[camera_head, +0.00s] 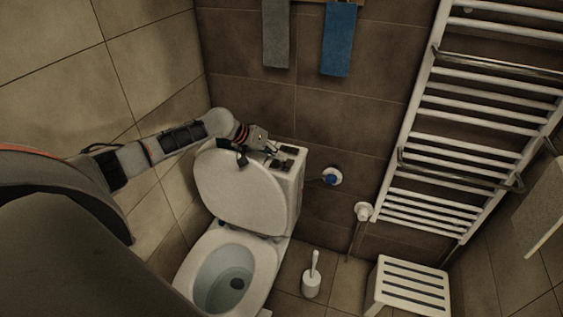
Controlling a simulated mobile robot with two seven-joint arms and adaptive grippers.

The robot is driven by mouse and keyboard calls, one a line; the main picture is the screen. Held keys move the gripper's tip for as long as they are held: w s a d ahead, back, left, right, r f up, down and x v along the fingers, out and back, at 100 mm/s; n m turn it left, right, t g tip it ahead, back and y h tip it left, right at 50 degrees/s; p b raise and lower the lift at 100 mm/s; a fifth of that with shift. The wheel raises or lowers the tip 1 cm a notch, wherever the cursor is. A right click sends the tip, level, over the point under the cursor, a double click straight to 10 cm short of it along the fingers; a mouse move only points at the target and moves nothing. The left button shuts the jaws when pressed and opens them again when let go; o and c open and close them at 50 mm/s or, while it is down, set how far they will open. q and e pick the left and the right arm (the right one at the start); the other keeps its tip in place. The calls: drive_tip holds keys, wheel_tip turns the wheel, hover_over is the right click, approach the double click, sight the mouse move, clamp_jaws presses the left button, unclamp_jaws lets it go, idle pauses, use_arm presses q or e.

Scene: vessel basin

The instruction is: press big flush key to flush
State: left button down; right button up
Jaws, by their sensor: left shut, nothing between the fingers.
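The white toilet stands against the tiled wall with its lid (243,190) raised and its bowl (226,281) open. Its cistern (294,185) is behind the lid. Dark flush keys (286,156) show on the cistern top, and which one is the big key is hard to tell at this size. My left arm comes in from the left over the lid. My left gripper (271,149) is shut and empty at the cistern top, right beside the keys. Whether it touches a key cannot be told. My right gripper is not in view.
A white towel radiator (470,130) stands on the right wall. A grey towel (276,32) and a blue towel (339,38) hang above the cistern. A toilet brush (312,277) and a white slatted stool (410,287) stand on the floor.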

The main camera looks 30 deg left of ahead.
sight(279, 164)
use_arm(q)
wheel_tip(279, 164, up, 3)
drive_tip(key=p, duration=0.3)
drive_tip(key=shift+r, duration=1)
